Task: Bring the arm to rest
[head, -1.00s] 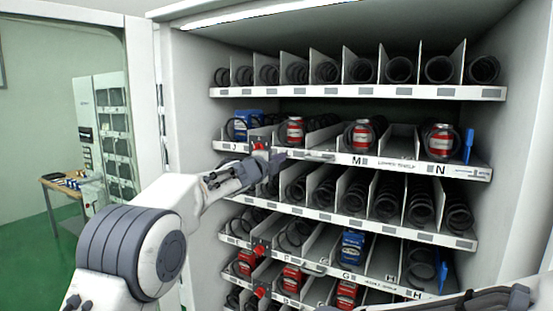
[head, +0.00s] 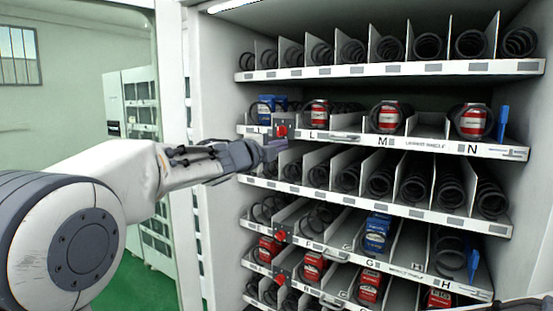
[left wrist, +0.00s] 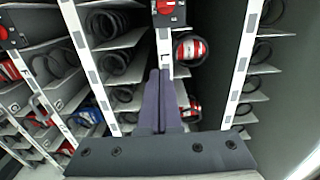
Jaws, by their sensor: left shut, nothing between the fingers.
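My left arm comes in from the left in the head view. Its left gripper (head: 274,149) is shut and empty, in front of the left part of the lettered shelf with L, M and N. In the left wrist view the fingers of the left gripper (left wrist: 158,78) lie together with nothing between them. They point toward a shelf edge and a red knob (left wrist: 165,6). The red knob also shows in the head view (head: 282,131), close to the fingertips. I cannot tell whether they touch it. My right gripper does not show.
A vending cabinet with several shelves (head: 390,69) of coils fills the right side. Red cans (head: 388,117) and blue packs (head: 376,233) stand in some coils. A blue clip (head: 502,124) stands beside N. The cabinet's left wall (head: 213,80) is near my arm. Green floor lies at lower left.

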